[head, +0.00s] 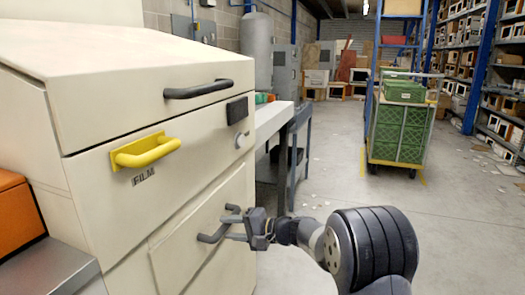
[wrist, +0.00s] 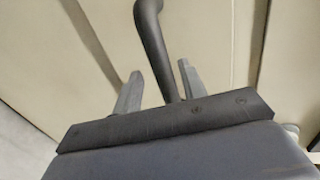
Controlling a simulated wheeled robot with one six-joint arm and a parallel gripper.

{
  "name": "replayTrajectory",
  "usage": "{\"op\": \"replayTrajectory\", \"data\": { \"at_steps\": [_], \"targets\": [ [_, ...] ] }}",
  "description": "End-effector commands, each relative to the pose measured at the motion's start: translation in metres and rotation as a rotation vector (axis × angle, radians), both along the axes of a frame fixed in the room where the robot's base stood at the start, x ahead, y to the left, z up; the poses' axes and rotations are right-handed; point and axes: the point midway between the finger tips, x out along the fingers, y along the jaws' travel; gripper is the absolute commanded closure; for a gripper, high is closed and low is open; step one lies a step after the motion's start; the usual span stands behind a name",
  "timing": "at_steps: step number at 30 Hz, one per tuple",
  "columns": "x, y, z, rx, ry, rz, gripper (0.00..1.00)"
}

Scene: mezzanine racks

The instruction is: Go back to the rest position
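My gripper (head: 236,222) is at the lower panel of a cream cabinet (head: 100,210), at a dark bar handle (head: 212,236). In the wrist view my gripper (wrist: 160,88) has its two grey fingers apart, with the dark handle (wrist: 150,32) running between them. A gap shows between the handle and the left finger; the right finger is closer to it. Nothing is held. My arm reaches in from the lower right of the head view.
Above are a yellow handle (head: 146,151) marked FILM and a black handle (head: 198,89). An orange box (head: 18,214) is at left. A grey workbench (head: 275,140) stands behind the cabinet. A cart with green crates (head: 400,130) stands farther back. The floor at right is mostly clear.

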Motion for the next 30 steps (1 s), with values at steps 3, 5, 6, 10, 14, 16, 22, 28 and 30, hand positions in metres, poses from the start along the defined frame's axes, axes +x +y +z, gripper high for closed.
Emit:
{"op": "replayTrajectory", "data": {
  "at_steps": [3,5,6,10,14,16,22,28,30],
  "targets": [
    [-0.004,-0.012,0.000,-0.001,0.003,0.000,0.60],
    [-0.006,-0.015,0.000,-0.001,0.001,0.001,0.60],
    [-0.007,-0.016,0.000,-0.001,0.001,0.002,0.60],
    [-0.007,-0.018,0.000,-0.001,0.001,0.002,0.60],
    [-0.007,-0.018,-0.001,-0.001,0.001,0.002,0.60],
    [-0.007,-0.018,-0.001,-0.001,0.001,0.002,0.60],
    [-0.005,-0.009,-0.002,-0.001,0.001,0.004,0.60],
    [0.005,0.021,0.001,0.002,-0.002,0.005,0.60],
    [0.000,0.000,0.008,0.001,0.002,-0.004,0.60]
  ]
}}
